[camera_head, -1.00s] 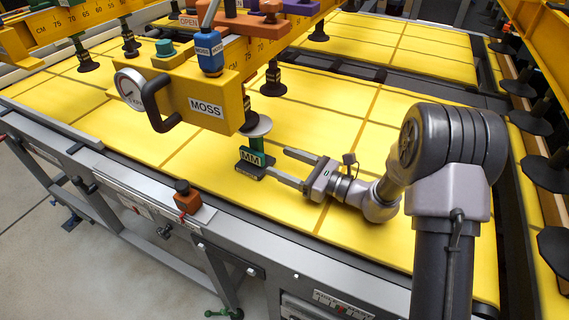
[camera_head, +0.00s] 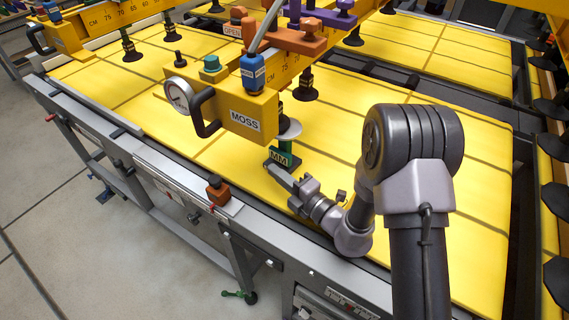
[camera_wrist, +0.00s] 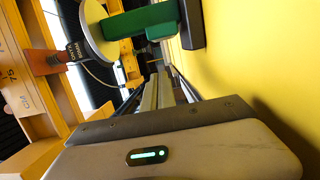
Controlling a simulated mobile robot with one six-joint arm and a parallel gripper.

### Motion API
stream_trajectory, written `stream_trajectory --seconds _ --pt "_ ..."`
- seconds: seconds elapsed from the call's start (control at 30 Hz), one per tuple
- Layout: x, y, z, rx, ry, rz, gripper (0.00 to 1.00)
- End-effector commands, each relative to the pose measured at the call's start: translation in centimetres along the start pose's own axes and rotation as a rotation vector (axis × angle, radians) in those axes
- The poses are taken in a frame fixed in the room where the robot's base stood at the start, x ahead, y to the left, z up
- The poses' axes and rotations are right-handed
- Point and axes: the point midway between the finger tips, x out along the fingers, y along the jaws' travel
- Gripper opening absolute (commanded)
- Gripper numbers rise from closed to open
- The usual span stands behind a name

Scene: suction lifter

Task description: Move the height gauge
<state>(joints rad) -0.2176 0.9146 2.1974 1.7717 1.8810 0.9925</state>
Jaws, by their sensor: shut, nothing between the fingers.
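The height gauge (camera_head: 284,153) stands upright on the yellow table surface, beside the lifter. It has a green body with an MM label, a pale round disc on top and a dark base. In the wrist view its green body (camera_wrist: 145,20) and disc cross the top, ahead of the fingers. My gripper (camera_head: 275,170) is low over the table on the gauge's near side, its fingers shut together and empty. The fingertips are very close to the gauge's base; I cannot tell if they touch. The fingers also show in the wrist view (camera_wrist: 161,75).
The yellow MOSS lifter block (camera_head: 235,112), with a black handle and dial (camera_head: 178,96), hangs just left of the gauge. Suction cups (camera_head: 306,90) hang behind it. An orange block (camera_head: 218,191) sits on the table's front rail. Yellow surface is clear to the right.

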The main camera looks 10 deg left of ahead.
Motion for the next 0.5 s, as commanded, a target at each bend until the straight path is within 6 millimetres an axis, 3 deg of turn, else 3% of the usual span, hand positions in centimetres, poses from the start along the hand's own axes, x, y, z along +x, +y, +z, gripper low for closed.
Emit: stream_trajectory --seconds 0.2,0.5 --pt "1.2 -0.1 3.0 -0.002 -0.003 0.002 0.0" --pt "1.4 0.1 3.9 -0.001 0.0 0.0 0.0"
